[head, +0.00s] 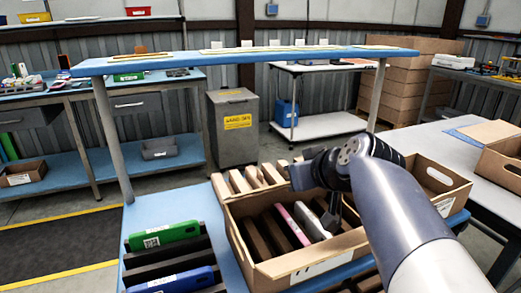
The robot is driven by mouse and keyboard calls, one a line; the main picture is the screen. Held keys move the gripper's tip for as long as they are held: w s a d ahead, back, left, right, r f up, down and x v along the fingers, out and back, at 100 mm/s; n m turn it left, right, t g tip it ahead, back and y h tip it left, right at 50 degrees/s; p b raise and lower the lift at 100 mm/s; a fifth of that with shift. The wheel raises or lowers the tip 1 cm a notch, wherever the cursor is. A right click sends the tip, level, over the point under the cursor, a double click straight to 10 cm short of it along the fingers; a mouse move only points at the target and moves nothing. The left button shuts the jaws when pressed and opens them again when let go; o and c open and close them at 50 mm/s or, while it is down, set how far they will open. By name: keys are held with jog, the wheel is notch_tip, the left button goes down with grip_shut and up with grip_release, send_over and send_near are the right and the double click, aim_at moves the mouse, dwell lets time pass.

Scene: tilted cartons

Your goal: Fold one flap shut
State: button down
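An open brown carton (262,268) stands on the blue workbench in front of me. My gripper (331,222) points down into the carton, next to the grey-white item. Its fingers are small and partly hidden, so I cannot tell whether they are open. My arm hides the carton's right front part.
A dark rack with a green item (164,235) and a blue item (184,281) stands to the left. Light upright slats (240,183) stand behind the carton. A blue shelf (240,56) spans above the bench. Another open carton (501,165) rests on the right table.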

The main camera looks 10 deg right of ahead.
jog(key=shift+s+f+b, duration=0.25)
jog(key=shift+b, duration=0.1)
jog(key=shift+w, duration=0.1)
dwell(0.5)
